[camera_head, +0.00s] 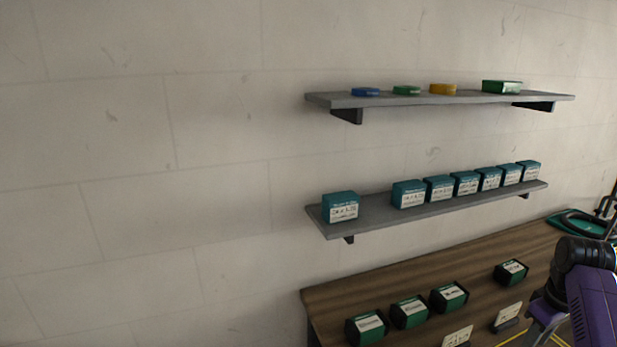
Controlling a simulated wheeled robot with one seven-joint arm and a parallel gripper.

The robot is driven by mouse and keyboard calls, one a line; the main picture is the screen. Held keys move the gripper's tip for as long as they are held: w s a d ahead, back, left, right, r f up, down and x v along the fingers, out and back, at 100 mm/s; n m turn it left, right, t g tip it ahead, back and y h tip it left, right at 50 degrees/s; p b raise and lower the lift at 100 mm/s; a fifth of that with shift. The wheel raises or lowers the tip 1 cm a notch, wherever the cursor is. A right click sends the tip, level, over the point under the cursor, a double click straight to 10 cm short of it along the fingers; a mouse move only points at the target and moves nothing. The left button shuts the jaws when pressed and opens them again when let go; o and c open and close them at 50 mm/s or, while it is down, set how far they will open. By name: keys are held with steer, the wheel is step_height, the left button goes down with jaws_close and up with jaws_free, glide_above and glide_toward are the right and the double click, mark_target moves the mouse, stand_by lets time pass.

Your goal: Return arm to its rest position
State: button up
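Part of my purple and black arm (588,285) shows at the lower right edge, in front of the wooden bench. My gripper cannot be made out in this view. Whether it holds anything is hidden.
A wooden bench (340,296) holds several green-black boxes and white cards. A lower grey shelf (375,213) carries several teal boxes. An upper grey shelf (415,99) carries blue, green and yellow round items and a green box (502,87). The wall at left is bare.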

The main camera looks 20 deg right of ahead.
steer(key=w+d+r+m+t+h, duration=0.25)
steer(key=w+t+h, duration=0.25)
steer(key=w+t, duration=0.3)
steer(key=s+a+f+t, duration=0.1)
steer(key=a, duration=0.5)
steer(key=a+f+m+t+b, duration=0.1)
steer(key=a+t, duration=0.1)
steer(key=a, duration=0.4)
steer(key=s+a+f+t+h+b, duration=0.1)
steer(key=a, duration=0.5)
steer(key=shift+s+a+f+m+t, duration=0.2)
steer(key=shift+s+a+m+t, duration=0.05)
steer(key=shift+s+a+t, duration=0.1)
steer(key=s+a+r+n+t+y+b, duration=0.1)
steer(key=s+a+t+b, duration=0.1)
steer(key=s+a, duration=0.95)
steer(key=s+a+r+t+y+b, duration=0.2)
steer(key=s+a, duration=0.8)
steer(key=s, duration=0.2)
steer(key=s+a+f+n+g+y, duration=0.1)
steer(key=s+a+f, duration=0.1)
steer(key=s, duration=0.3)
steer(key=s+a+f+n+g+y+b, duration=0.1)
steer(key=s+a+y, duration=0.1)
steer(key=s, duration=0.4)
steer(key=shift+a+f+n+g+y, duration=0.3)
steer(key=shift+a+f+n+g, duration=0.05)
steer(key=shift+a+n, duration=0.05)
steer(key=shift+s, duration=0.2)
